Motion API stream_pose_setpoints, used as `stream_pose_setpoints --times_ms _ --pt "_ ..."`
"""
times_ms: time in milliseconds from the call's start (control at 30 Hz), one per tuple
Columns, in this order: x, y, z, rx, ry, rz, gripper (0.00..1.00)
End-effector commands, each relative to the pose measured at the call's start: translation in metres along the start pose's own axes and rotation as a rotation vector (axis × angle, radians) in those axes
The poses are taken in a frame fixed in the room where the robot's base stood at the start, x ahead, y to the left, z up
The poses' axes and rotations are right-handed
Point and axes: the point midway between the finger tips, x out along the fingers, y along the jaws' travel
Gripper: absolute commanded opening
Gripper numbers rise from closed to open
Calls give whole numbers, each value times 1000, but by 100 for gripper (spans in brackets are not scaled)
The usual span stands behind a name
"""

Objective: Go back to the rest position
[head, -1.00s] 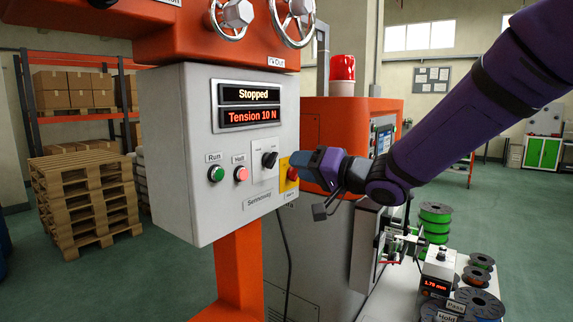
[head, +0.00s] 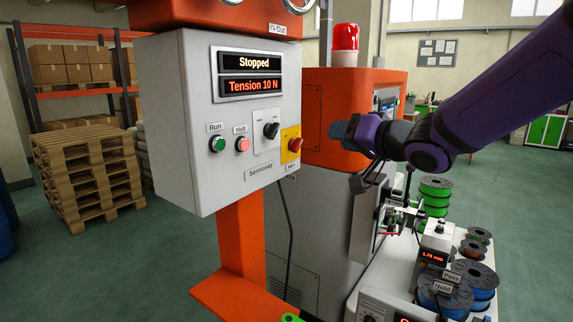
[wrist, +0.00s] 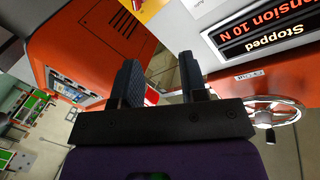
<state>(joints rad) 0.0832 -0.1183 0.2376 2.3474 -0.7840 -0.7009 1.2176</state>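My gripper (head: 350,130) is in the air to the right of the grey control box (head: 172,130), in front of the orange machine. It is clear of the red stop button (head: 295,145) on its yellow plate. In the wrist view my gripper (wrist: 160,78) shows two dark fingers apart with nothing between them. My purple arm comes in from the upper right. The box display (head: 248,73) reads "Stopped" and "Tension 10 N"; it also shows upside down in the wrist view (wrist: 270,30).
The orange machine (head: 325,105) with a red beacon (head: 345,37) stands behind my gripper. Below right, a white bench (head: 345,308) holds spools and a gauge (head: 433,255) reading 1.75 mm. Pallets (head: 90,175) stand at left. Green floor is open at the right.

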Motion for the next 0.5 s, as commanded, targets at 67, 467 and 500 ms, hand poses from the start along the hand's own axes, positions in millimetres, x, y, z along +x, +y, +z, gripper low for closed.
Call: stream_pose_setpoints --times_ms 67,467,500 --pt "-22 11 -11 -75 25 143 39" --pt "-167 58 -2 -235 -173 740 39" --pt "-183 58 4 -233 -216 776 39"
